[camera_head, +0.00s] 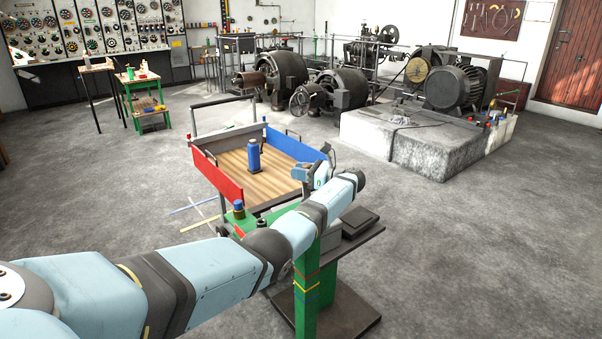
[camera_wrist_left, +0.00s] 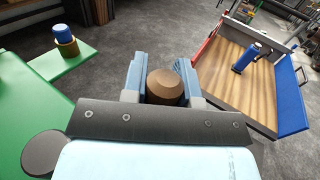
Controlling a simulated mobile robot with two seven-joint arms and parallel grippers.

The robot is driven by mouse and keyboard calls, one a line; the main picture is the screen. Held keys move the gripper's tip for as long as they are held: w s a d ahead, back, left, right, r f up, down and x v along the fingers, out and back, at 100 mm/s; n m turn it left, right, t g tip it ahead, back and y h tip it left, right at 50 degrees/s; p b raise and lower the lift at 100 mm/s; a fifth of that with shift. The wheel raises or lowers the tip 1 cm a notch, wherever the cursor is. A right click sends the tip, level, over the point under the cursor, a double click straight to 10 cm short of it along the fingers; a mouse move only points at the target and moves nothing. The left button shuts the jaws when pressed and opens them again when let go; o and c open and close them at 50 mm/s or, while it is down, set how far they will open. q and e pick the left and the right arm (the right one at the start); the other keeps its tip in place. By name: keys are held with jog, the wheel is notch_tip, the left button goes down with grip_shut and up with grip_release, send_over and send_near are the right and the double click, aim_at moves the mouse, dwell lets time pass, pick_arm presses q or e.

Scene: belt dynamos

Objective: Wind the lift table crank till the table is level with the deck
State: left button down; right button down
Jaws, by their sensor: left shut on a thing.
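My left gripper (camera_head: 301,172) is at the near right end of the wooden-floored deck in the head view. In the left wrist view its two blue fingers (camera_wrist_left: 161,78) are shut around a round brown knob (camera_wrist_left: 165,84), apparently the crank handle. The crank arm is hidden. A green table top (camera_head: 250,221) lies left of the hand, partly behind my arm; it also shows in the left wrist view (camera_wrist_left: 62,65). A blue-capped piece stands on it. The deck (camera_head: 232,164) has red and blue sides. Their relative height is hard to tell. My right gripper is out of view.
A blue cylinder (camera_head: 254,155) stands on the deck. A green post (camera_head: 307,285) with coloured bands rises from a dark base plate (camera_head: 350,312) in front. Coloured strips lie on the floor at left. A concrete plinth (camera_head: 420,150) with machines stands behind; the right floor is clear.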

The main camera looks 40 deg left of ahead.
pick_arm(q)
jog(key=shift+s+d+f, duration=0.1)
jog(key=shift+d+f, duration=0.05)
jog(key=shift+f, duration=0.3)
jog(key=c, duration=1)
grip_release()
jog(key=shift+c, duration=0.2)
jog(key=shift+o, duration=0.7)
jog(key=shift+r, duration=0.35)
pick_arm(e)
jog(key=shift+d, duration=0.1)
pick_arm(q)
jog(key=b+v, duration=0.4)
jog(key=v, duration=0.9)
jog(key=shift+d, duration=0.4)
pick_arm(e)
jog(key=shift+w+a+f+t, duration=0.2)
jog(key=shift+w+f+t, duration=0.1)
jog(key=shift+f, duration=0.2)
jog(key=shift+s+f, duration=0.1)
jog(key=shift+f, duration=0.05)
